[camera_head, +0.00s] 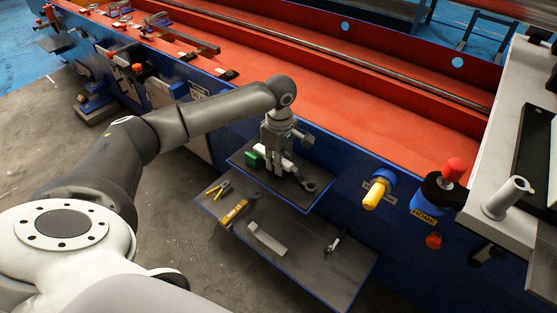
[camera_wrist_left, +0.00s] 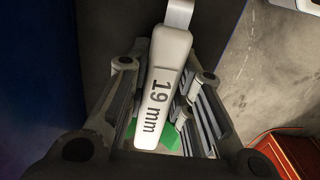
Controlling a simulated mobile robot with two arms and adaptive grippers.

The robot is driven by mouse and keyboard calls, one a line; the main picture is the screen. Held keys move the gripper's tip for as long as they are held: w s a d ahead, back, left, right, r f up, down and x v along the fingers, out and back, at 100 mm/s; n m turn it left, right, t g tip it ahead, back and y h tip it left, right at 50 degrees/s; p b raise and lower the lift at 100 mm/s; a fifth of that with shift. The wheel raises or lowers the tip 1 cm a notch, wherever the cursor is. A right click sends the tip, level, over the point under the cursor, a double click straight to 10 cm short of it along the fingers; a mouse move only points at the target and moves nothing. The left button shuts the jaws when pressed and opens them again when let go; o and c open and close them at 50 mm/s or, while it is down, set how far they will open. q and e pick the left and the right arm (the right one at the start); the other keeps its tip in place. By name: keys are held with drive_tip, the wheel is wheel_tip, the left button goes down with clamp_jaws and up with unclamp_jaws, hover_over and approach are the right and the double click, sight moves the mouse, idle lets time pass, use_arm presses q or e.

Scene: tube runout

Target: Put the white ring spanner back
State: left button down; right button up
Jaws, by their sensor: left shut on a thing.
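The white ring spanner (camera_wrist_left: 163,85) is between the fingers of my left gripper (camera_wrist_left: 160,118) in the left wrist view, with "19 mm" on its handle. In the head view my left gripper (camera_head: 273,168) points down over the small upper shelf (camera_head: 303,203) and is shut on the spanner's white handle (camera_head: 289,166). A dark ring end shows to the right of the fingers, close above or on the shelf; I cannot tell if it touches. A green thing (camera_head: 253,159) is just left of the fingers. My right gripper is not in view.
The lower shelf (camera_head: 310,272) holds yellow-black pliers (camera_head: 219,189), a yellow tool (camera_head: 234,212), a grey block (camera_head: 266,240) and a small tool (camera_head: 336,241). A yellow knob (camera_head: 374,197) and a red knob (camera_head: 454,168) stick out on the right. The red machine bed lies behind.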

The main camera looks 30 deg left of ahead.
use_arm(q)
drive_tip(key=shift+f, duration=0.25)
drive_tip(key=c, duration=1.2)
unclamp_jaws()
drive_tip(key=o, duration=0.5)
drive_tip(key=shift+r, duration=0.1)
